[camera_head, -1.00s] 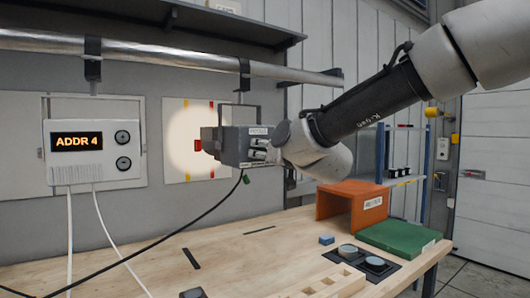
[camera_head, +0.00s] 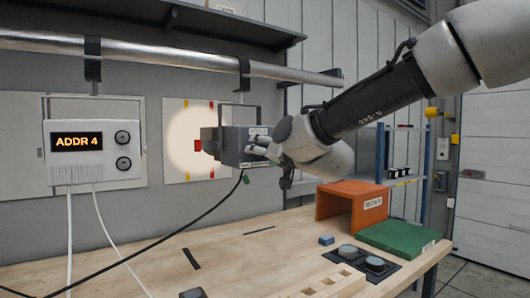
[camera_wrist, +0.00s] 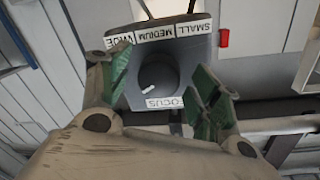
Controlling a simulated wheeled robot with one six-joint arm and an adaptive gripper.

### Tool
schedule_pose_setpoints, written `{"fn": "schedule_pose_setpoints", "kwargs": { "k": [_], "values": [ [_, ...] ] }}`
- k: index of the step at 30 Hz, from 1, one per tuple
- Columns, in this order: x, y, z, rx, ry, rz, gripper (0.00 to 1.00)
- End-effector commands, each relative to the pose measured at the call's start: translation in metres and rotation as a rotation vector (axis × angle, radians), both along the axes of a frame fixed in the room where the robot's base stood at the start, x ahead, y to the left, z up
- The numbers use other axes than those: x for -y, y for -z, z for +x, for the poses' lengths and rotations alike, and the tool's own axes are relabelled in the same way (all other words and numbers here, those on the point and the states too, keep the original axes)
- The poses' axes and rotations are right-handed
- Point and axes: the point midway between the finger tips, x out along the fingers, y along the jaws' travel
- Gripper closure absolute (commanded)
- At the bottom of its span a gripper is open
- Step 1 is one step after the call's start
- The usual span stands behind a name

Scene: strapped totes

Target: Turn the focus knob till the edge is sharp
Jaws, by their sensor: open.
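The spotlight (camera_head: 234,146) is a dark grey box hung from the rail, facing left. It casts a pale round light patch (camera_head: 187,146) with a soft-looking edge on the white target panel (camera_head: 207,175). In the wrist view, the dark round focus knob (camera_wrist: 158,74) stands on the housing with a short white mark on its face, near the FOCUS label (camera_wrist: 164,103). My gripper (camera_wrist: 165,70) is open, its green-padded fingers on either side of the knob. A gap shows on both sides. In the head view, my gripper (camera_head: 262,149) is at the spotlight's right end.
A SMALL, MEDIUM, WIDE label strip (camera_wrist: 160,32) is on the housing. A black cable (camera_head: 185,232) hangs from the spotlight. A controller box (camera_head: 95,141) reads ADDR 4. The rail (camera_head: 170,61) runs above.

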Motion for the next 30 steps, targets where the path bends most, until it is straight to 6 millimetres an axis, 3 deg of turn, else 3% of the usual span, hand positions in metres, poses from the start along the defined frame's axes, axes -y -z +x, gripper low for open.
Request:
{"fn": "schedule_pose_setpoints", "kwargs": {
  "k": [18, 30],
  "values": [
    [0.054, -0.004, -0.096, 0.000, 0.000, 0.002, 0.37],
    [0.058, -0.003, -0.103, 0.000, 0.000, 0.000, 0.37]
  ]
}}
